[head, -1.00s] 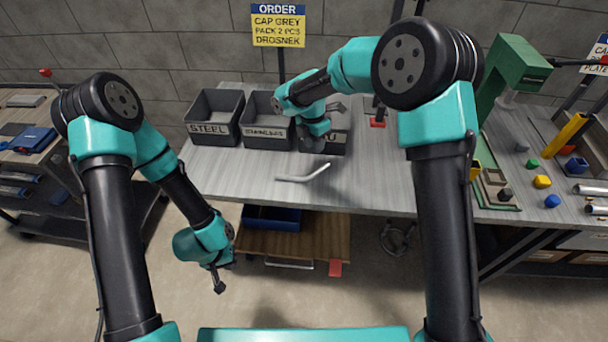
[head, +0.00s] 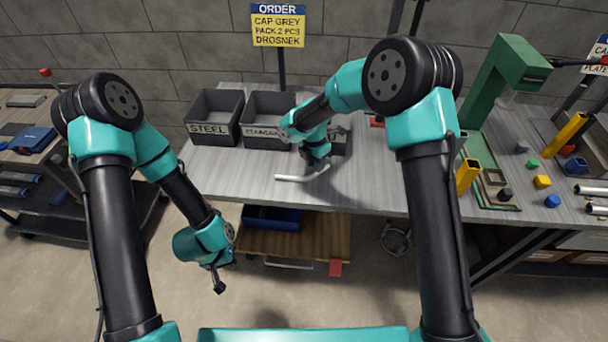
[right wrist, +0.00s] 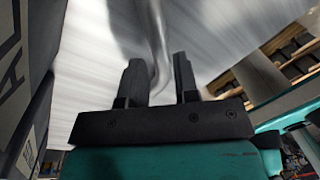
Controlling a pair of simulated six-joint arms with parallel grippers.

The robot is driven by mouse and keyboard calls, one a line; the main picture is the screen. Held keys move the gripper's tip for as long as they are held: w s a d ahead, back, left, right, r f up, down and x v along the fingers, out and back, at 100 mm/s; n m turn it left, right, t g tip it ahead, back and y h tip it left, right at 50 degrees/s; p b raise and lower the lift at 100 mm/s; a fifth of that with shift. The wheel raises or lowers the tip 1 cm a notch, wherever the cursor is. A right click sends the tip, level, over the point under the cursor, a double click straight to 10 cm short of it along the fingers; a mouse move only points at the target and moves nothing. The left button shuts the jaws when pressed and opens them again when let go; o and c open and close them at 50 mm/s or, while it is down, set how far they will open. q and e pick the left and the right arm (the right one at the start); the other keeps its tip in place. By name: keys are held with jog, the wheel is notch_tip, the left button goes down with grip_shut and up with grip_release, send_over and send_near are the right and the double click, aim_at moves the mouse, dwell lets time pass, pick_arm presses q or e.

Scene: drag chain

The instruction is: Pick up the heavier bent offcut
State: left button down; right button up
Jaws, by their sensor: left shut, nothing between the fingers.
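A bent grey metal offcut (head: 297,178) lies on the grey workbench, straight on its left part and bending up at its right end. In the right wrist view the offcut (right wrist: 158,45) runs between the two dark fingers. My right gripper (head: 319,164) is over the offcut's bent end; in the right wrist view its fingers (right wrist: 158,80) are apart, one on each side of the offcut, with gaps visible. My left gripper (head: 219,284) hangs low, shut and empty, in front of the bench and left of the wooden shelf. Only one bent offcut is clearly visible.
Dark bins labelled STEEL (head: 214,118) and apparently STAINLESS (head: 262,118) stand at the bench's back; another is partly hidden by my right arm. A green press (head: 497,80) and small coloured parts are on the right. The bench's left front is clear.

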jog(key=shift+s+d+f, duration=0.15)
jog(key=shift+f, duration=1.25)
jog(key=shift+c, duration=0.3)
grip_shut()
